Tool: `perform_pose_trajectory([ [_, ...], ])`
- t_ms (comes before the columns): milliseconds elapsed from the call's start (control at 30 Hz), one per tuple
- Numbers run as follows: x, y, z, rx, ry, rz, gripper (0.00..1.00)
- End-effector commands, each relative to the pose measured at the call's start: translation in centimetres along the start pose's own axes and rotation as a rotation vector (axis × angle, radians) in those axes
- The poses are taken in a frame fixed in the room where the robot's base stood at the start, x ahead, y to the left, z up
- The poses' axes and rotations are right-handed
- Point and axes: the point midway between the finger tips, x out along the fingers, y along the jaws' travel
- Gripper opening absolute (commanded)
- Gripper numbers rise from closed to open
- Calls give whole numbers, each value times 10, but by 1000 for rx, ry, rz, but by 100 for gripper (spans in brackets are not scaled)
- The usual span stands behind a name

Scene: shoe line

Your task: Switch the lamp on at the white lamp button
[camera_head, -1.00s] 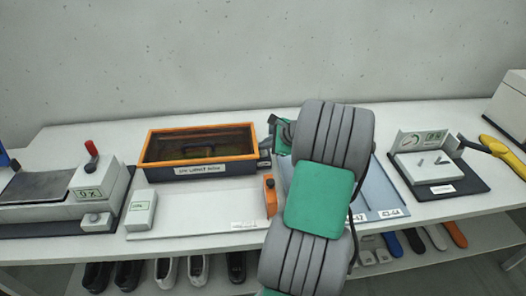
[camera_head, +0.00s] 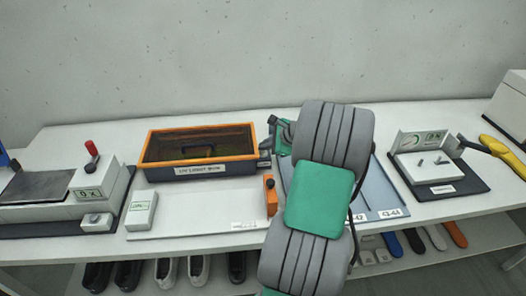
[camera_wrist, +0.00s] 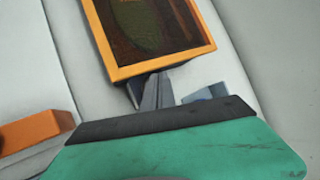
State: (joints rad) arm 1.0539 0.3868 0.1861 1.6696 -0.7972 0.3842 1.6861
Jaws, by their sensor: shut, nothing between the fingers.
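The UV light box (camera_head: 200,171) has an orange rim and a dark, see-through amber top, and stands in the middle of the bench. My gripper (camera_head: 277,126) is at its right end, partly hidden behind my arm. In the wrist view, my gripper's fingers (camera_wrist: 153,88) are shut and empty, with their tips close by the wall under the orange rim (camera_wrist: 165,62). I cannot tell whether they touch it. A small dark block (camera_head: 265,160) sticks out at the box's right end. I cannot make out the white lamp button; my gripper may hide it. The box interior looks dark.
A white board (camera_head: 200,222) with a small white unit (camera_head: 141,209) and an orange block (camera_head: 271,196) lies in front. A blue-grey tray (camera_head: 378,190) is behind my arm. A scale-like device (camera_head: 425,160) stands at right, a press (camera_head: 95,180) at left.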

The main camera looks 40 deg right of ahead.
Motion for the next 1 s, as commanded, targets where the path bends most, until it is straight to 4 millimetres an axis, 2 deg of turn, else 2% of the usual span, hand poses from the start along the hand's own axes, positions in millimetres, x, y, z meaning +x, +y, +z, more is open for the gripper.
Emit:
perform_pose_trajectory([
  [433,5,4,-4,1,0,1,0],
  [1000,-1,0,1,1,0,1,0],
])
